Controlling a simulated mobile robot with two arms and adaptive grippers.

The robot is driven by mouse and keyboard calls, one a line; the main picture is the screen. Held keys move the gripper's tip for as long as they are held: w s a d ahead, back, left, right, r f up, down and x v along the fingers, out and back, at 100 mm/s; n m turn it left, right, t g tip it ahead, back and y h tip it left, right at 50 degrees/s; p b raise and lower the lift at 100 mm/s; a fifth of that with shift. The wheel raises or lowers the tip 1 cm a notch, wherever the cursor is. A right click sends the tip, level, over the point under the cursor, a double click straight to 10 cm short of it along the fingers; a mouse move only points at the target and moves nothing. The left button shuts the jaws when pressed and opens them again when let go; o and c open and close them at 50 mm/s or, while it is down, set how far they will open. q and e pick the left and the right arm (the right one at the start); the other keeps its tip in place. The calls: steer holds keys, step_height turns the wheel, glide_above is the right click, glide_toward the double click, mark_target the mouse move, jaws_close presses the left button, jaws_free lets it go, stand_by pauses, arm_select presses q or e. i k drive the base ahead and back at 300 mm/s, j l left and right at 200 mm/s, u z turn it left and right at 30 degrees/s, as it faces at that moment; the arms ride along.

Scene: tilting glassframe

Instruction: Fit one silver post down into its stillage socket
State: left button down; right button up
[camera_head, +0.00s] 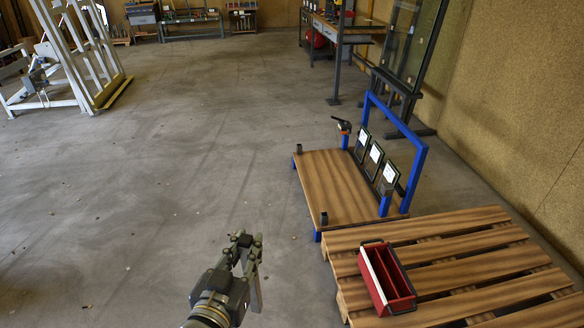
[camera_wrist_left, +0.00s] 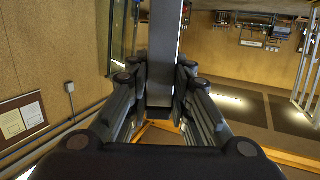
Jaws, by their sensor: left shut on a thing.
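My left gripper (camera_head: 248,248) is in the lower middle of the head view, left of the stillage and apart from it. It is shut on a silver post (camera_wrist_left: 164,45), which runs up between the fingers in the left wrist view. In the head view a short grey length of the post (camera_head: 256,292) shows beside the gripper; the rest is hidden. The stillage (camera_head: 335,185) has a wooden deck and a blue end frame. Dark sockets stand at its left corners, a near socket (camera_head: 323,218) and a far socket (camera_head: 298,148). My right gripper is not in view.
A pallet (camera_head: 440,240) with a red tray (camera_head: 378,285) on it lies right of the gripper, close to the stillage. Several dark framed panels (camera_head: 375,155) lean along the blue frame. A white rack (camera_head: 75,50) stands far left. The floor to the left is clear.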

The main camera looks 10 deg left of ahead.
mark_target(299, 155)
steer(key=i+j+u, duration=0.45)
steer(key=i+u, duration=0.5)
steer(key=i, duration=0.2)
steer(key=i+j+u, duration=0.1)
steer(key=i, duration=1.55)
steer(key=i+j+z, duration=0.1)
steer(key=i+z, duration=0.35)
steer(key=i+j+z, duration=0.3)
steer(key=i+z, duration=0.15)
steer(key=i+j+z, duration=0.7)
steer(key=z, duration=0.15)
steer(key=i+j+z, duration=0.15)
steer(key=j+z, duration=0.2)
steer(key=j, duration=0.15)
steer(key=i+j+z, duration=0.1)
steer(key=j+z, duration=1)
steer(key=j, duration=0.15)
